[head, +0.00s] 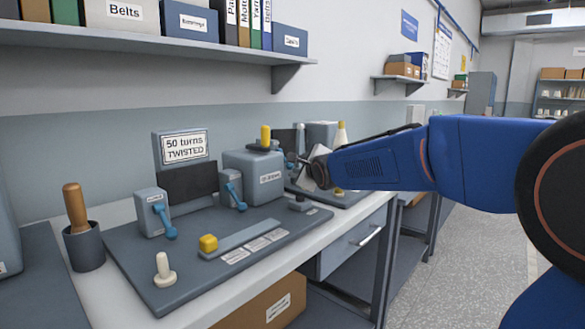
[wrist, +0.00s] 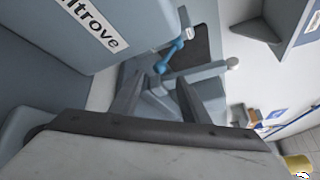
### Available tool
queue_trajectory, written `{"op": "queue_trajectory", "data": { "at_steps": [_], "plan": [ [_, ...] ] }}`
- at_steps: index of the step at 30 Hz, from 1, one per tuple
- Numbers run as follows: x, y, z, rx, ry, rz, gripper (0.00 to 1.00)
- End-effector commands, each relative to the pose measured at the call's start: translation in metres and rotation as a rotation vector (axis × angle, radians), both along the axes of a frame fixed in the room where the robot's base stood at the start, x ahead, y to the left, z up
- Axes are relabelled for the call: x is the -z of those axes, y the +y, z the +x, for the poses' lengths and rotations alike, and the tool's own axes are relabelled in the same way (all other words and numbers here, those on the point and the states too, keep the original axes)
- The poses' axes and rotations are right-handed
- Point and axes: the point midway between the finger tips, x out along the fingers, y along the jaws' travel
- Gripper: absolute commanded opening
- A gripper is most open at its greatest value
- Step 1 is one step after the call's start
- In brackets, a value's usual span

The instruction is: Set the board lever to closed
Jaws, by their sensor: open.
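A grey board (head: 150,275) on the bench carries two small grey boxes with blue levers. The left blue lever (head: 163,218) and the middle blue lever (head: 235,196) both slant down to the right. My gripper (head: 303,172) is beyond the right end of this board, near grey equipment at the back. In the wrist view my gripper (wrist: 157,90) is open with nothing between its fingers, and a blue lever (wrist: 172,55) shows just past the fingertips, apart from them. I cannot tell which lever is the board lever, nor its closed mark.
A cup with a wooden handle (head: 86,245) is at left. A large labelled grey box (wrist: 85,35) is close in the wrist view. The floor aisle at right is clear.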

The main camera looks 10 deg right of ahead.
Motion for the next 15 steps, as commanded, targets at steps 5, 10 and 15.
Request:
{"op": "queue_trajectory", "data": {
  "at_steps": [5,10,15],
  "plan": [
    [0.007,0.003,0.027,0.000,0.002,0.001,0.42],
    [0.011,0.005,0.047,0.000,0.001,-0.001,0.42],
    [0.013,0.006,0.058,-0.001,0.001,-0.001,0.42]
  ]
}}
